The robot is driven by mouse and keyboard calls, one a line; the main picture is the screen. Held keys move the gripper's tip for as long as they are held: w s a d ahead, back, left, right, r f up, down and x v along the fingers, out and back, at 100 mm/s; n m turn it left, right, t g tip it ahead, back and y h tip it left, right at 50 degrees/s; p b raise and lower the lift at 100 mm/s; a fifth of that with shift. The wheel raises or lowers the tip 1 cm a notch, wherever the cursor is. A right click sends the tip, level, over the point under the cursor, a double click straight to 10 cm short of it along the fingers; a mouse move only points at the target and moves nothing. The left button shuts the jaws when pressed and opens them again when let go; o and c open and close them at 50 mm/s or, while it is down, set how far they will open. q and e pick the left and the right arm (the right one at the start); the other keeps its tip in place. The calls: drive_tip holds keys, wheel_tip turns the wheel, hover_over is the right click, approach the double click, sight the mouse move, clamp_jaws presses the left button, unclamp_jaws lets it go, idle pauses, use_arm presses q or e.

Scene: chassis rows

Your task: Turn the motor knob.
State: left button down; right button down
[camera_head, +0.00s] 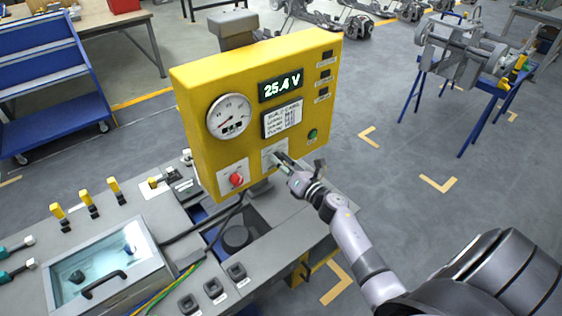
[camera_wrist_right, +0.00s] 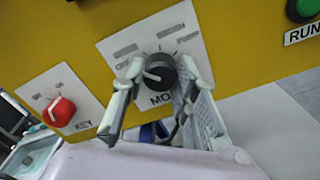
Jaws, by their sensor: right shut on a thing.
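The motor knob (camera_wrist_right: 160,72) is a black round knob with a pale pointer mark, on a white plate on the yellow panel (camera_head: 190,130). In the right wrist view, the pointer mark points to the left. My right gripper (camera_wrist_right: 155,78) has one finger on each side of the knob and is shut on it. In the head view, my right gripper (camera_head: 284,164) reaches the panel's lower right part and hides most of the knob. My left gripper is not in view.
A red key knob (camera_head: 236,179) is left of the motor knob, and a green run button (camera_head: 312,134) is to the upper right. The panel carries a gauge (camera_head: 229,116) and a display reading 25.4 V (camera_head: 281,86). A grey bench (camera_head: 130,205) with levers lies below.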

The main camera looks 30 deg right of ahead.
drive_tip(key=m+p, duration=0.1)
drive_tip(key=m, duration=1.1)
drive_tip(key=shift+r+m+p, duration=0.1)
drive_tip(key=shift+m+p, duration=0.25)
drive_tip(key=shift+m, duration=0.05)
idle(0.3)
drive_tip(key=c, duration=1.2)
unclamp_jaws()
drive_tip(key=shift+c, duration=0.2)
